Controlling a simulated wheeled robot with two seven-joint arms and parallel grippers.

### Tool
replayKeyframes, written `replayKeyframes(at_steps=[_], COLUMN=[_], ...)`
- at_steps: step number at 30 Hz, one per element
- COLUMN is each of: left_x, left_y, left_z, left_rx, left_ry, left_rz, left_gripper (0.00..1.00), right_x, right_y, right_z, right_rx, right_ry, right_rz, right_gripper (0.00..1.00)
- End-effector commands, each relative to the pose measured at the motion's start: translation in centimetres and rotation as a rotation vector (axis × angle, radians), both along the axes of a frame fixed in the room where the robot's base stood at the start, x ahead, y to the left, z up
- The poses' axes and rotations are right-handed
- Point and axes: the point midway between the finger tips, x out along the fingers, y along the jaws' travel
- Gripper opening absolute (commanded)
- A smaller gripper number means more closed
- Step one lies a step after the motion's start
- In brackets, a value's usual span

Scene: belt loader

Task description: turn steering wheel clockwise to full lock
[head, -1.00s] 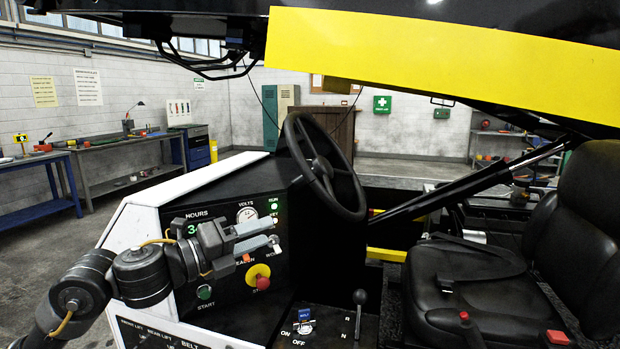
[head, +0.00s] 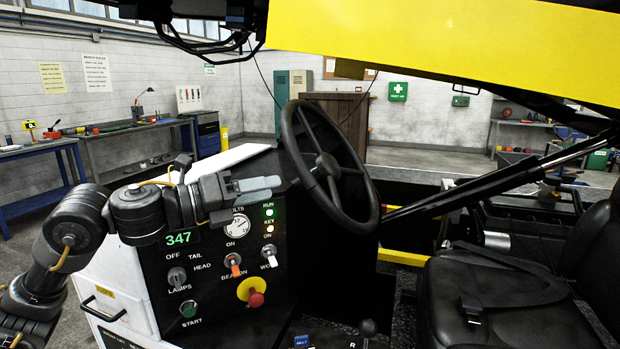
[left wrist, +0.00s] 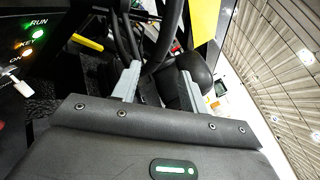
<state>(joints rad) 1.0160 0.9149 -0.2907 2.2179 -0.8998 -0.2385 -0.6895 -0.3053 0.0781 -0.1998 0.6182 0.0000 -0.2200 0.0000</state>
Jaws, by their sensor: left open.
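The black steering wheel (head: 325,164) stands tilted on its column above the right end of the dash panel. My left gripper (head: 276,183) is in front of the panel's top edge, left of the wheel, and looks apart from it. In the left wrist view the gripper (left wrist: 160,85) is open, and the dark wheel rim (left wrist: 168,45) shows beyond and between its two grey fingers. I cannot tell how far the rim is from the fingertips. My right gripper is not in view.
The dash panel (head: 215,275) below my gripper carries switches, a gauge and a red stop button (head: 255,298). A black seat (head: 490,300) is at the right. A yellow boom (head: 450,45) crosses overhead. Workbenches stand along the back wall.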

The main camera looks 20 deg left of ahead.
Motion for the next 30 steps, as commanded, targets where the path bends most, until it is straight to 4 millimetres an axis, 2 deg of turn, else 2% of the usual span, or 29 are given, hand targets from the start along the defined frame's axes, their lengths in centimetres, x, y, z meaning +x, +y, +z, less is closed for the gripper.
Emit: replayKeyframes(at_steps=[5, 15, 21, 29, 30], left_x=[2.2, 6.2, 7.1, 7.2, 7.2], left_y=[-2.2, -6.0, -6.9, -6.9, -6.9], left_z=[0.4, 0.2, 0.0, 0.0, 0.0], left_rx=[-0.004, -0.003, 0.0, 0.0, 0.0], left_ry=[0.004, 0.003, 0.002, 0.0, 0.0], left_rz=[-0.003, -0.001, 0.0, 0.001, 0.001], left_gripper=[0.44, 0.44, 0.44, 0.44, 0.4], right_x=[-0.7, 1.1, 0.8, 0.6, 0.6], right_y=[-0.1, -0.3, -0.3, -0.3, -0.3], right_z=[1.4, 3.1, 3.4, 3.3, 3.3], right_rx=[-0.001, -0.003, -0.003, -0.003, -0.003], right_ry=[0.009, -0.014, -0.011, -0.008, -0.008], right_rz=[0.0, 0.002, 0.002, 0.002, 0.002], right_gripper=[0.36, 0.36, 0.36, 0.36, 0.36])
